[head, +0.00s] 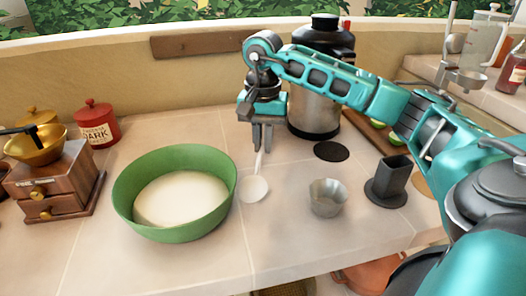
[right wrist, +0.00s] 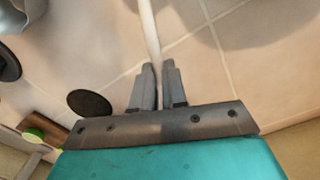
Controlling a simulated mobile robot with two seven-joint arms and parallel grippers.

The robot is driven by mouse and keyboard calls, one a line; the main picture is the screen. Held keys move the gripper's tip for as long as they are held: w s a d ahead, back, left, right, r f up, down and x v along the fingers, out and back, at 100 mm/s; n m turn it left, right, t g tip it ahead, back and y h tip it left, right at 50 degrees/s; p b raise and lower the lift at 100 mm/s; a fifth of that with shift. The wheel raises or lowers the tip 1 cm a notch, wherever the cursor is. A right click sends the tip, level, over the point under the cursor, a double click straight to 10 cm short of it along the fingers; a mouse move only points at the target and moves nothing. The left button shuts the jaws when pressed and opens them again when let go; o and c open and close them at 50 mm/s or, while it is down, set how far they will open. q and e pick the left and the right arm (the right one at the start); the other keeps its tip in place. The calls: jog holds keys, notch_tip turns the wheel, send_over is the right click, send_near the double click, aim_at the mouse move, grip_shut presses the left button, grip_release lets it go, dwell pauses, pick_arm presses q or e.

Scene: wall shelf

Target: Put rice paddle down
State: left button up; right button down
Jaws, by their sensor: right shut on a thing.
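The rice paddle (head: 254,188) is white, with a round flat head and a thin handle. It hangs head down from my right gripper (head: 263,149), which is shut on its handle. In the head view the paddle's head shows just right of the green bowl; I cannot tell whether it touches the counter. In the right wrist view the handle (right wrist: 150,38) runs up from between the fingers (right wrist: 157,84), and the paddle's head is out of frame. My left gripper is not in view.
A green bowl (head: 125,190) of white rice stands left of the paddle. A small metal cup (head: 327,198) and a dark square holder (head: 391,178) stand to the right. A large metal canister (head: 313,112) is behind. A wooden grinder (head: 58,180) is far left. The tiled counter (head: 270,240) is clear in front.

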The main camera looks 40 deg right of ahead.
jog(key=shift+f, duration=1.9)
jog(key=c, duration=1.2)
grip_release()
jog(key=shift+o, duration=0.2)
notch_tip(320, 180, up, 12)
jog(key=shift+r+p, duration=0.15)
jog(key=shift+p, duration=0.45)
